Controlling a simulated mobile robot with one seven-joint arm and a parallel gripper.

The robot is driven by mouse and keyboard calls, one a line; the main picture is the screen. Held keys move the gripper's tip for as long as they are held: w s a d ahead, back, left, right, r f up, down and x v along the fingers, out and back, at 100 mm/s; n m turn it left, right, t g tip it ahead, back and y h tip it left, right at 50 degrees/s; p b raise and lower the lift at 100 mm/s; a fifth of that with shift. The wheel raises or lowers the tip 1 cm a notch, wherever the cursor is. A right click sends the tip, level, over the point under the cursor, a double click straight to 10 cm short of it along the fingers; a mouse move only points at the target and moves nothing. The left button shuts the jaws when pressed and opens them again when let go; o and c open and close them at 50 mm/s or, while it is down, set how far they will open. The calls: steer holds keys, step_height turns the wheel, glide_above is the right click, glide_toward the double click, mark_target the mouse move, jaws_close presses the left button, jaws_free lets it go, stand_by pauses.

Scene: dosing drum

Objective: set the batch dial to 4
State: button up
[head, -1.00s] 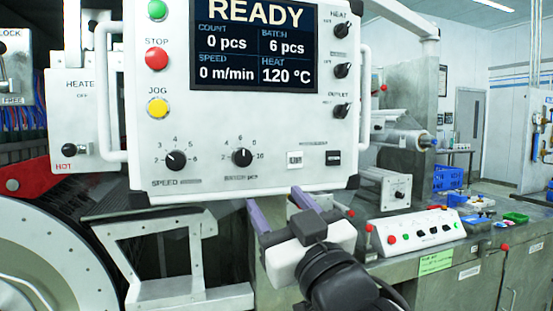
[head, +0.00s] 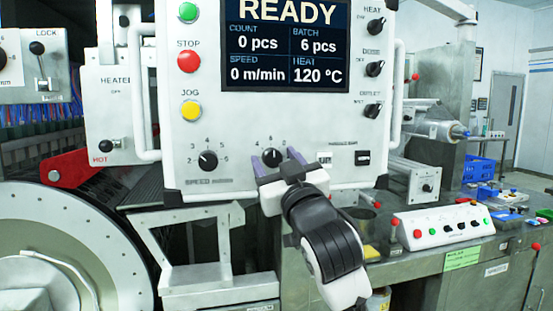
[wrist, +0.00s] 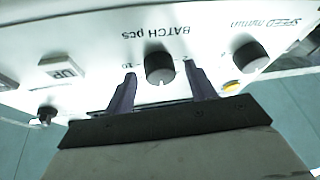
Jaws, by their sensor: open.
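The batch dial is a round black knob (head: 271,157) low on the white control panel (head: 300,120), right of the similar speed knob (head: 208,160). The screen (head: 285,45) reads BATCH 6 pcs. In the wrist view the batch dial (wrist: 159,68) appears upside down with "BATCH pcs" printed beside it. My gripper (head: 277,163) is open, and its two purple fingers point at the panel on either side of the dial. In the wrist view the gripper (wrist: 160,85) has a gap on both sides of the knob. Its fingers hide part of the dial's scale and label.
A white UP button (wrist: 62,67) and a black switch (head: 363,157) sit right of the dial in the head view. White handles (head: 398,95) flank the panel. A steel bench with a small button box (head: 445,228) stands at the right. A large drum wheel (head: 60,255) is at lower left.

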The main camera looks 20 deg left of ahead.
steer(key=c, duration=1)
steer(key=shift+o, duration=0.2)
steer(key=shift+n, duration=0.4)
steer(key=n+g, duration=0.1)
steer(key=n, duration=0.2)
steer(key=n+g+y, duration=0.1)
steer(key=n, duration=0.1)
steer(key=shift+d+n+g+b, duration=0.1)
steer(key=shift+n+g+b, duration=0.25)
steer(key=shift+n+g, duration=0.05)
steer(key=shift+r+n+g+y, duration=0.15)
steer(key=shift+n+g, duration=0.4)
steer(key=shift+n, duration=0.65)
steer(key=shift+f+n+g+y, duration=0.15)
steer(key=shift+n+g, duration=0.4)
steer(key=shift+n, duration=0.65)
steer(key=shift+r, duration=0.1)
